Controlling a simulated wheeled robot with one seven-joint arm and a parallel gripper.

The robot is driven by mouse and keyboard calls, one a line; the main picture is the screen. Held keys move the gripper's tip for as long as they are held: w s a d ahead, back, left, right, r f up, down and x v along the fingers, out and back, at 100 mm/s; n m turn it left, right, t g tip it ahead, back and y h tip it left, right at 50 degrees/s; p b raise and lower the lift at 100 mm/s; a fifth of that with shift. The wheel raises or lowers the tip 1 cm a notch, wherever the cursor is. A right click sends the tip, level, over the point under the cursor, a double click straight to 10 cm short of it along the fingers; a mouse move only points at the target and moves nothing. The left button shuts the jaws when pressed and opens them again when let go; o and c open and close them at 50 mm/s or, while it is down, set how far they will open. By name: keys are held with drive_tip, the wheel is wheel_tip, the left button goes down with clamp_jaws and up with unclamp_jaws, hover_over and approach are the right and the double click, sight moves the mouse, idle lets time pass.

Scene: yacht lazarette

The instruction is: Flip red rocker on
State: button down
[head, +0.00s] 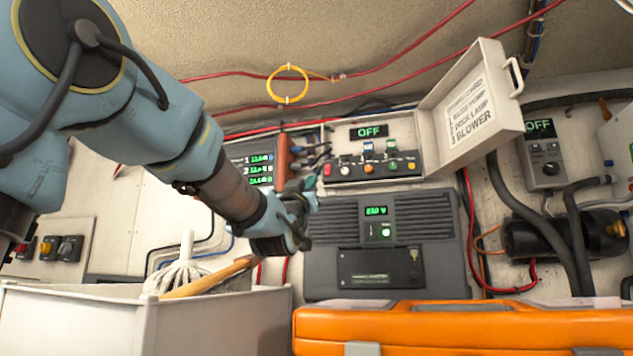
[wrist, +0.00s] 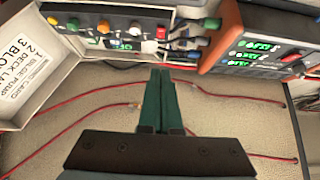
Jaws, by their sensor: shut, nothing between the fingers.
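An open grey switch box (head: 398,130) on the wall holds a row of coloured controls under a display reading OFF. The red control (head: 327,170) is at the row's left end. In the wrist view, where the box appears upside down, the red control (wrist: 160,33) is at the right end. It is too small to tell its position or whether it is a rocker. My gripper (head: 311,190) is shut and empty, below and slightly left of the red control. In the wrist view my gripper's fingertips (wrist: 160,72) point at the box edge near it, apparently apart from it.
The box's raised lid (head: 470,105) carries a label. A meter unit (head: 250,165) and cables are left of the box; a dark grey charger (head: 385,235) is below. A white bin (head: 150,320) with a mop and an orange case (head: 460,325) stand in front.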

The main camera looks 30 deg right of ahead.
sight(327, 171)
drive_tip(key=shift+w, duration=0.1)
drive_tip(key=p+x, duration=0.2)
drive_tip(key=x, duration=0.2)
drive_tip(key=d+f+p+x, duration=0.1)
drive_tip(key=p+x, duration=0.2)
drive_tip(key=x, duration=0.1)
drive_tip(key=w+f+p+x, duration=0.1)
drive_tip(key=p+x, duration=0.1)
drive_tip(key=x, duration=0.2)
drive_tip(key=shift+w+d+r+p, duration=0.15)
drive_tip(key=shift+w+d+p, duration=0.15)
drive_tip(key=shift+d+p, duration=0.1)
